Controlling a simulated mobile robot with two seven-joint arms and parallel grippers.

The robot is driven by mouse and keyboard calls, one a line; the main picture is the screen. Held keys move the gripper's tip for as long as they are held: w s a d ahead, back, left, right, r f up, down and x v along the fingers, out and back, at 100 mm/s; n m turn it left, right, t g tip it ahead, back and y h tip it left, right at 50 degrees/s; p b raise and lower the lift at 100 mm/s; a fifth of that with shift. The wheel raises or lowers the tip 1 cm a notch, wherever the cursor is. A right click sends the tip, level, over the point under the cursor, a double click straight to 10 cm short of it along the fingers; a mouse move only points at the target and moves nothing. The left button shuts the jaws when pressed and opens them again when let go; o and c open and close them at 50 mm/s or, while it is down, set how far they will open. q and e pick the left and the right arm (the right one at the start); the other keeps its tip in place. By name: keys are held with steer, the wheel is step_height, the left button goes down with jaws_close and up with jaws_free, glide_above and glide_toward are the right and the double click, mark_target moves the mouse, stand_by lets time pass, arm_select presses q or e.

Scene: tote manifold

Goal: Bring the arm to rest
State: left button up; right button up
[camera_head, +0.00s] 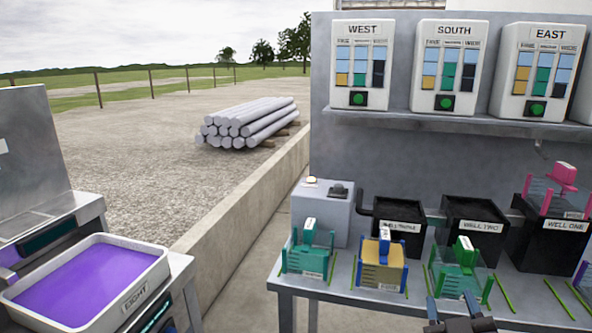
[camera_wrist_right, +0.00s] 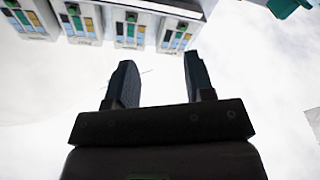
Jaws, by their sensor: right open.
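My right gripper (camera_head: 452,310) shows at the bottom of the head view, in front of the bench edge, below a green rack. In the right wrist view my right gripper (camera_wrist_right: 160,85) has its two dark fingers apart with nothing between them. Behind the fingers is pale, blank background. The rest of the right arm is hidden below the head view. My left gripper is not in view.
Green (camera_head: 308,258), yellow-and-blue (camera_head: 382,265) and another green rack (camera_head: 460,275) stand along the bench (camera_head: 345,296). Black wells (camera_head: 475,232) stand behind, a pink rack (camera_head: 560,190) on one. A tray of purple liquid (camera_head: 165,262) sits left. A gap separates the benches.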

steer(key=s+d+f+n+g+y, duration=0.25)
steer(key=s+f, duration=0.35)
steer(key=f, duration=0.3)
steer(key=s+d+f+n+g+y, duration=0.15)
steer(key=s+d+f+g, duration=0.25)
steer(key=s+f, duration=0.4)
steer(key=s+d+f+g, duration=0.1)
steer(key=s+f+g, duration=0.1)
steer(key=s+f, duration=0.45)
steer(key=s+d+f+g, duration=0.2)
steer(key=s+f, duration=0.2)
steer(key=s, duration=0.6)
steer(key=shift+a+m, duration=2.4)
steer(key=shift+a, duration=1.15)
arm_select(q)
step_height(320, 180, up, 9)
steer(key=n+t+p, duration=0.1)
steer(key=p, duration=1.1)
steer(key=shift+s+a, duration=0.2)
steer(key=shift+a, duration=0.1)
arm_select(e)
step_height(320, 180, up, 9)
steer(key=w+t, duration=0.1)
steer(key=t, duration=0.1)
steer(key=shift+d+r+m+h, duration=0.2)
steer(key=shift+m+h, duration=0.1)
steer(key=shift+m, duration=0.1)
